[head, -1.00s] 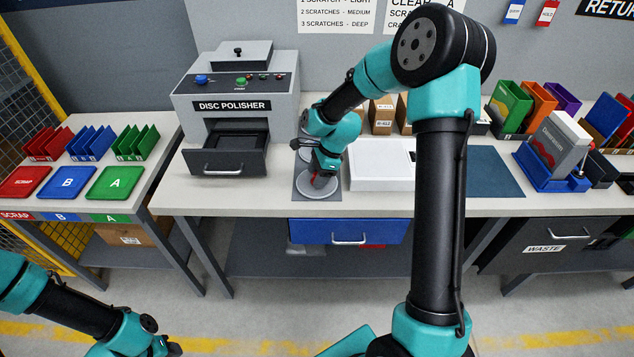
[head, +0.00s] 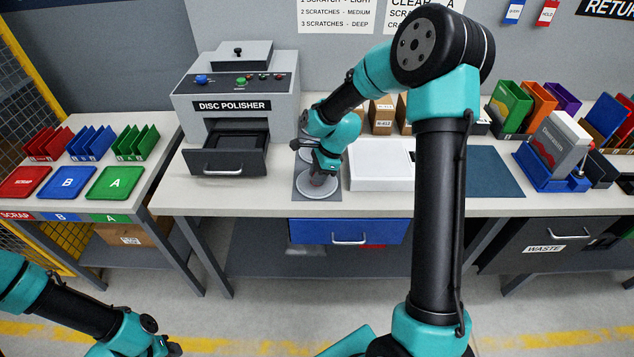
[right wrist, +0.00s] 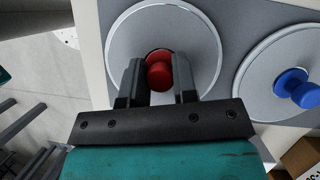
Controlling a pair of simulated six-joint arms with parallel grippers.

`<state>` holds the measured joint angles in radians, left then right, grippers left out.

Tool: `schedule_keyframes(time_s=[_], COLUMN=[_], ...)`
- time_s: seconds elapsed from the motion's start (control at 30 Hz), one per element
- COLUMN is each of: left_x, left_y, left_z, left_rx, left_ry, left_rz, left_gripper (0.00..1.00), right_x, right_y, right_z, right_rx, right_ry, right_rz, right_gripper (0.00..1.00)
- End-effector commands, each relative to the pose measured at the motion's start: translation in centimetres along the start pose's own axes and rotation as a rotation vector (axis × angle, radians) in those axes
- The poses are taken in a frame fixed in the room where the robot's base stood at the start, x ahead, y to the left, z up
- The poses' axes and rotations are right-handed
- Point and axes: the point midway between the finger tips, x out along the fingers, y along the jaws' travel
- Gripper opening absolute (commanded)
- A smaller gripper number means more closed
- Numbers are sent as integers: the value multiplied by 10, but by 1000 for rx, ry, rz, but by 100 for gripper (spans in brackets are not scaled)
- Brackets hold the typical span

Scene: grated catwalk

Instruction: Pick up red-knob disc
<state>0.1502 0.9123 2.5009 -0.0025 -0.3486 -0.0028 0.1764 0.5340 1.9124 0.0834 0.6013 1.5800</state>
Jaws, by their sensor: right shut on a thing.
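The red-knob disc (head: 316,188) is a pale grey round plate at the front of a grey mat (head: 300,174) on the bench. In the right wrist view, the disc (right wrist: 122,50) shows its red knob (right wrist: 159,72) between the fingers of my right gripper (right wrist: 158,80). My right gripper (head: 318,173) is shut on the knob, above the disc's middle, and hides the knob in the head view. The disc appears to lie flat on the mat. My left gripper (head: 172,349) is low at the bottom left, away from the bench, its fingers unclear.
A blue-knob disc (right wrist: 285,75) lies right of the red-knob disc in the right wrist view. The disc polisher (head: 232,106) stands left with its drawer (head: 226,163) out. Scrap, B and A trays (head: 67,182) are on the left table.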

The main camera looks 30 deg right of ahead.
Motion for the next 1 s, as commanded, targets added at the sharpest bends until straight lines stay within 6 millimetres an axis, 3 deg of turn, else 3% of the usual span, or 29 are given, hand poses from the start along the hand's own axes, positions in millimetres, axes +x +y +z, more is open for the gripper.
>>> schedule_keyframes(time_s=[0.37, 0.73, 1.0], left_x=[0, 0, 0], left_y=[0, 0, 0], left_z=[0, 0, 0], left_rx=[0, 0, 0], left_ry=[0, 0, 0], left_rz=[0, 0, 0], left_gripper=[37, 37, 37], right_x=[-2, -34, -33], right_y=[0, -1, 44], right_z=[1, 14, 27], right_rx=[0, -1, -2], right_ry=[0, 0, 0], right_rz=[-1, -4, 1], right_gripper=[2, 2, 2])
